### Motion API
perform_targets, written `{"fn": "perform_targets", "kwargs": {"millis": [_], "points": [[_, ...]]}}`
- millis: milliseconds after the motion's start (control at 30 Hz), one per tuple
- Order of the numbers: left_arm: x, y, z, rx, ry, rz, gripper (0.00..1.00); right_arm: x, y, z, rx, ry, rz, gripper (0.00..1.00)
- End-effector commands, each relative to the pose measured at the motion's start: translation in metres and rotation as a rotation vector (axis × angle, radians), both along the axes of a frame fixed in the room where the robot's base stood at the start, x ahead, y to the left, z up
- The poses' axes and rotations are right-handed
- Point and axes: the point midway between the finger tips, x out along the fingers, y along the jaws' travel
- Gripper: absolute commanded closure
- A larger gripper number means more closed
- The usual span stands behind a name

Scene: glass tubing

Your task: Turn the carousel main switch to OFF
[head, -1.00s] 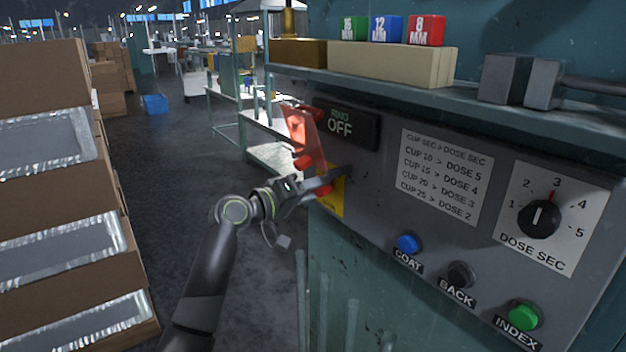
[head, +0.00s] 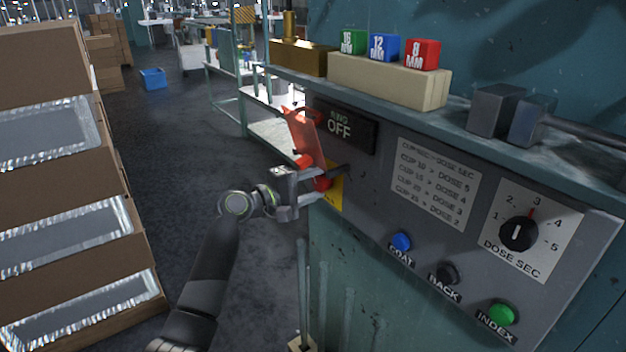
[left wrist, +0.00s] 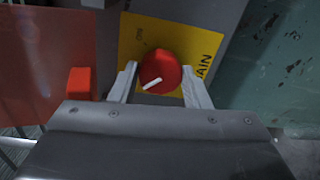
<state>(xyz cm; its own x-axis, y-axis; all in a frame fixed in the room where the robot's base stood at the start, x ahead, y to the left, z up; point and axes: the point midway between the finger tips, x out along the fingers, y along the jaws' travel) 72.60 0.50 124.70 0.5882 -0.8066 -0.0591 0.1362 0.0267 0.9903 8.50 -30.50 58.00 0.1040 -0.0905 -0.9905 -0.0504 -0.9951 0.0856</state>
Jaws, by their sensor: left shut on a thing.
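The main switch is a round red knob (left wrist: 160,70) with a white pointer line, on a yellow plate (left wrist: 205,45) lettered MAIN. In the left wrist view the line lies slanted, its lower end to the left. My left gripper (left wrist: 159,86) is shut on the knob, one finger on each side. In the head view my left gripper (head: 322,190) is at the panel's left end, partly covering the red knob and the yellow plate (head: 335,192). A see-through red flap (head: 304,135) stands out beside the knob. My right gripper is not in view.
The grey panel (head: 370,205) carries a RING OFF display (head: 340,126), a dose dial (head: 518,233) and blue, black and green buttons. A shelf (head: 400,98) with blocks juts out above. Stacked cartons (head: 60,180) stand at left, with open floor between.

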Motion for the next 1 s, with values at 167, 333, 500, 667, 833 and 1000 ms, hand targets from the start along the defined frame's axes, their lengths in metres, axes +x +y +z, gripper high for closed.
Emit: {"fn": "perform_targets", "kwargs": {"millis": [167,333,500,667,833,1000], "points": [[0.0002,0.0004,-0.0005,-0.02,0.031,0.001,0.8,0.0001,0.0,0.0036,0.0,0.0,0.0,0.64],[0.0001,0.0004,-0.001,-0.027,0.04,0.001,0.8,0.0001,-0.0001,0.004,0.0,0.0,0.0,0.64],[0.0002,0.0003,-0.0012,-0.027,0.041,0.001,0.8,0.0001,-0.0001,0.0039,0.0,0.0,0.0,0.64],[0.0002,0.0003,-0.0013,-0.027,0.041,0.001,0.53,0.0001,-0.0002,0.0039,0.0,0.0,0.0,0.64],[0.0001,0.0003,-0.0009,-0.027,0.038,0.001,0.36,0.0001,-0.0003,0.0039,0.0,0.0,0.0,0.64],[0.0001,0.0002,-0.0004,-0.027,0.038,0.001,0.36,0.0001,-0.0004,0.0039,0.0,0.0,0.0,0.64]]}}
